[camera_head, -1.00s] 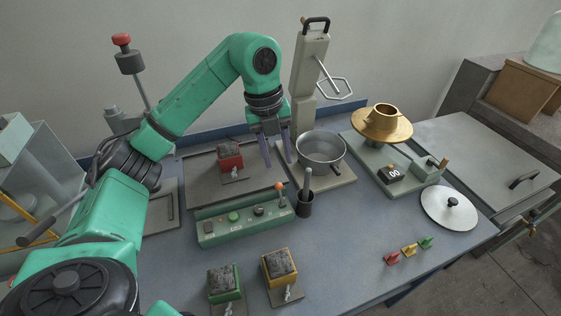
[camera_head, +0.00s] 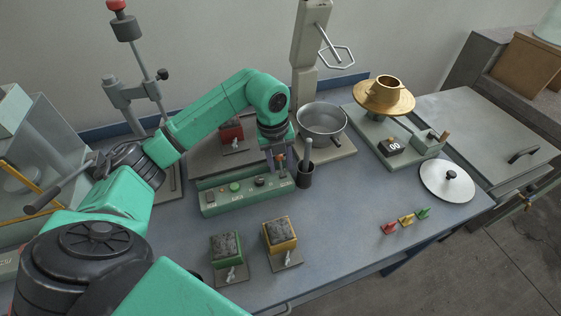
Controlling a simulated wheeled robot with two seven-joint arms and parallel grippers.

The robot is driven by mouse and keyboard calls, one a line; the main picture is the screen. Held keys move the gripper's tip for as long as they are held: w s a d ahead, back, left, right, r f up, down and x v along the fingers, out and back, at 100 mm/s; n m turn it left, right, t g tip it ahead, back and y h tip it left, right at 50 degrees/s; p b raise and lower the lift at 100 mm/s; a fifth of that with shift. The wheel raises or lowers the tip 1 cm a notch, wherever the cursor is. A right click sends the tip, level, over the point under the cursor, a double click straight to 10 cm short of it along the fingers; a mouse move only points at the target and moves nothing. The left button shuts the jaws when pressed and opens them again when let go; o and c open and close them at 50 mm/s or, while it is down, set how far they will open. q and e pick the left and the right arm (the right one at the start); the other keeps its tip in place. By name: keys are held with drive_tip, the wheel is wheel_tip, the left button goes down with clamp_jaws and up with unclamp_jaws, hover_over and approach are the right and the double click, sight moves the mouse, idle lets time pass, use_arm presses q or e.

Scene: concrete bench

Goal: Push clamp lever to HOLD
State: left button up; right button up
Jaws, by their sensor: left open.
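A green control panel (camera_head: 222,201) lies on the bench, with buttons, a dark knob and a lever at its right end. The lever's orange-red knob (camera_head: 281,157) shows at my left gripper (camera_head: 276,165). That gripper points down over the panel's right end, jaws open. I cannot tell whether its fingers touch the lever, because they partly hide it. Any HOLD marking is too small to read. My right gripper is not in view.
A dark cup with a pestle-like rod (camera_head: 305,174) stands just right of the panel. A metal pot (camera_head: 321,120) is behind it. Green-framed (camera_head: 226,248) and yellow-framed (camera_head: 280,235) blocks stand in front.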

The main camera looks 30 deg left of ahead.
use_arm(q)
drive_tip(key=shift+c, duration=0.3)
clamp_jaws()
drive_tip(key=shift+r, duration=0.15)
drive_tip(key=shift+d+r+t+y+b, duration=0.1)
drive_tip(key=shift+t+y+b, duration=0.25)
drive_tip(key=shift+t+y, duration=0.15)
drive_tip(key=t+y+b, duration=0.1)
drive_tip(key=b, duration=0.1)
drive_tip(key=s+d+t+y+b, duration=0.1)
drive_tip(key=t+y+b, duration=0.1)
drive_tip(key=shift+d, duration=0.15)
drive_tip(key=shift+s+d+t+y+b, duration=0.1)
drive_tip(key=shift+s+t+y+b, duration=0.1)
drive_tip(key=shift+t+y+b, duration=0.35)
drive_tip(key=shift+s+d+t+y, duration=0.2)
drive_tip(key=shift+t+y, duration=0.15)
drive_tip(key=shift+y, duration=0.2)
drive_tip(key=shift+s+d+m+t+y+p, duration=0.15)
drive_tip(key=shift+m+t+y+p, duration=0.15)
drive_tip(key=shift+t+y+p, duration=0.35)
